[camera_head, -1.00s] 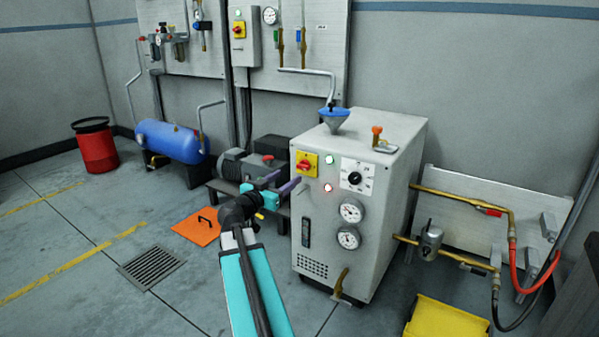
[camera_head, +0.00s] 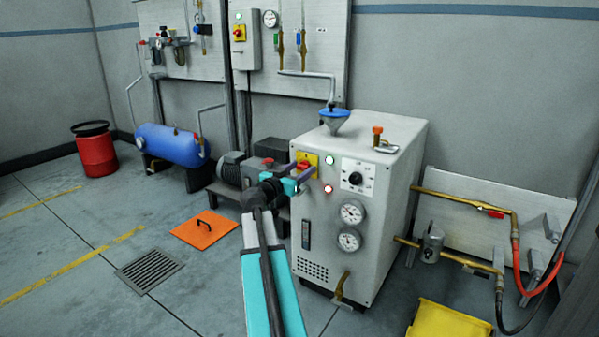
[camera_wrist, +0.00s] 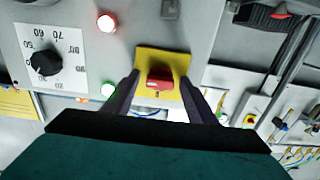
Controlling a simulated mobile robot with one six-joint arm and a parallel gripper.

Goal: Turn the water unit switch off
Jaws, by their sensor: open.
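The water unit (camera_head: 385,200) is a light grey cabinet. Its switch is a red knob on a yellow plate (camera_head: 313,158) at the upper left of the front panel. In the wrist view the red knob (camera_wrist: 159,79) lies between my two dark fingers, on the yellow plate (camera_wrist: 158,62). My gripper (camera_head: 304,171) is open in front of the switch, with a finger on either side of the knob. It also shows in the wrist view (camera_wrist: 160,92). I cannot tell whether the fingers touch the knob. In the head view the gripper partly covers the switch.
A green lamp (camera_head: 329,160), a red lamp (camera_head: 328,189), a black dial (camera_head: 355,178) and two gauges (camera_head: 352,212) sit near the switch. A motor pump (camera_head: 232,170) stands left of the cabinet. A yellow bin (camera_head: 450,320) is at lower right.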

